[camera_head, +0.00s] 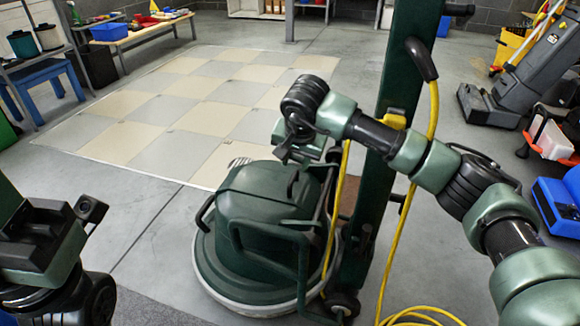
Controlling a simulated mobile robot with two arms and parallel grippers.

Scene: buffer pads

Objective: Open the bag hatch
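A dark green floor buffer (262,215) stands in the middle of the floor, with a round base, a motor housing and a tall upright post (395,110). I cannot make out a bag hatch for certain; part of the machine is hidden behind my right arm. My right gripper (290,153) is over the top of the housing, close to it in the picture. Whether it touches, and whether it is open or shut, I cannot tell. My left gripper (90,212) is at the left edge, apart from the machine, its fingers unclear.
A yellow cord (433,150) hangs from the post and coils on the floor (418,315). An upright grey machine (535,75) stands at the far right, near a blue box (558,205). Beige and grey pads (190,105) cover the floor behind. A bench (140,34) stands at the left.

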